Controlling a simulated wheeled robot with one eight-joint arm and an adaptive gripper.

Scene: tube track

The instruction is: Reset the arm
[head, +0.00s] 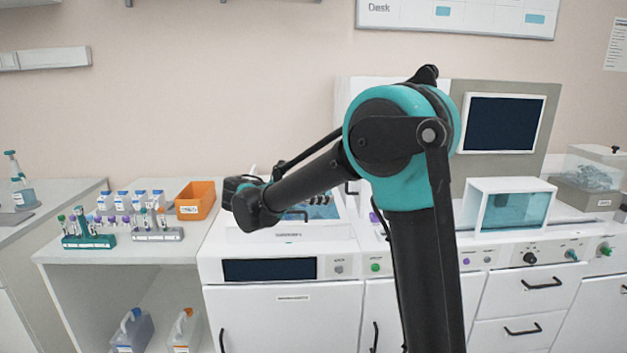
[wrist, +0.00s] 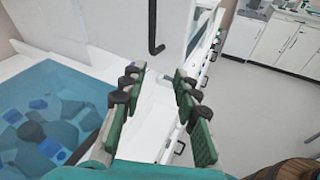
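My gripper (wrist: 157,108) shows in the wrist view with its two green-padded fingers spread apart. Nothing is between them, and a white surface shows through the gap. In the head view my black and teal arm is bent, with its forearm reaching left and down over the white machine (head: 290,240). The gripper's fingers are hidden behind the wrist in the head view. In the wrist view a clear blue-tinted lid or window (wrist: 45,115) lies to the left of the fingers, with several blue pieces under it.
A green tube rack (head: 88,241), a grey rack (head: 157,234) and an orange bin (head: 196,200) stand on the left bench. A clear-fronted box (head: 515,210) and a monitor (head: 503,123) are on the right. Open floor (wrist: 250,110) shows right of the fingers in the wrist view.

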